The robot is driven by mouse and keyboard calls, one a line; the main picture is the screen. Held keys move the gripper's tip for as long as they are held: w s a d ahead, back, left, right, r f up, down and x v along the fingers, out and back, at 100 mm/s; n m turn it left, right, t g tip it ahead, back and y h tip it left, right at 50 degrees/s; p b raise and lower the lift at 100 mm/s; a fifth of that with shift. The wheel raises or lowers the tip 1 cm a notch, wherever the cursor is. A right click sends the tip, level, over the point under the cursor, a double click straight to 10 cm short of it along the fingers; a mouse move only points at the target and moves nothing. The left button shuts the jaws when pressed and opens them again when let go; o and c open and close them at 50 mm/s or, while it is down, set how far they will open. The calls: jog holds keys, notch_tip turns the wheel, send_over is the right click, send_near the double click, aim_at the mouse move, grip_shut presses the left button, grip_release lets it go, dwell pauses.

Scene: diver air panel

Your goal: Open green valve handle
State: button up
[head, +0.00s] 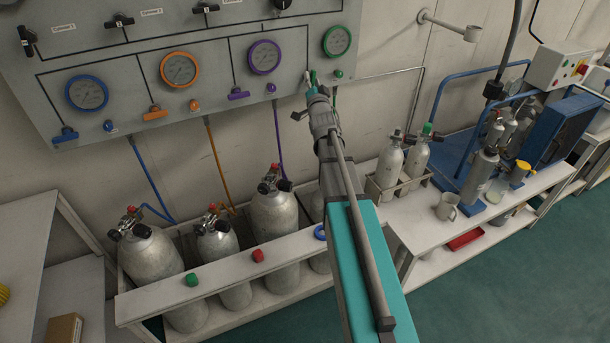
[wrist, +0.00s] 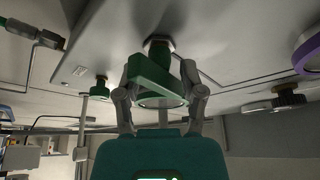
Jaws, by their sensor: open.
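The green valve handle (wrist: 155,80) is on the grey panel (head: 110,55) and shows large in the wrist view. My gripper (wrist: 160,95) is open, with one finger on each side of the handle. I cannot tell whether the fingers touch it. In the head view my gripper (head: 311,92) is at the panel's lower right, below the green-ringed gauge (head: 337,40). It hides most of the handle there.
A small green knob (head: 338,73) is just right of my gripper. The purple handle (head: 238,95) and purple-ringed gauge (head: 264,57) are to the left. Grey cylinders (head: 275,212) stand in a white rack below. A grey pipe (head: 380,73) runs along the wall.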

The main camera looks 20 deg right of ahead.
jog(key=shift+m+g+h+p, duration=0.6)
jog(key=shift+m+p, duration=0.05)
jog(key=shift+m, duration=1.15)
jog(key=b+v, duration=0.3)
jog(key=v, duration=1.1)
notch_tip(320, 180, down, 10)
jog(key=d+g+y+b, duration=0.2)
jog(key=g, duration=0.2)
jog(key=s+a+f+n+g+y+b, duration=0.4)
jog(key=a+f+n+g+y, duration=0.2)
jog(key=f+y, duration=0.4)
jog(key=shift+s+a+f, duration=0.2)
jog(key=shift+a+f, duration=0.05)
jog(key=shift+a, duration=0.6)
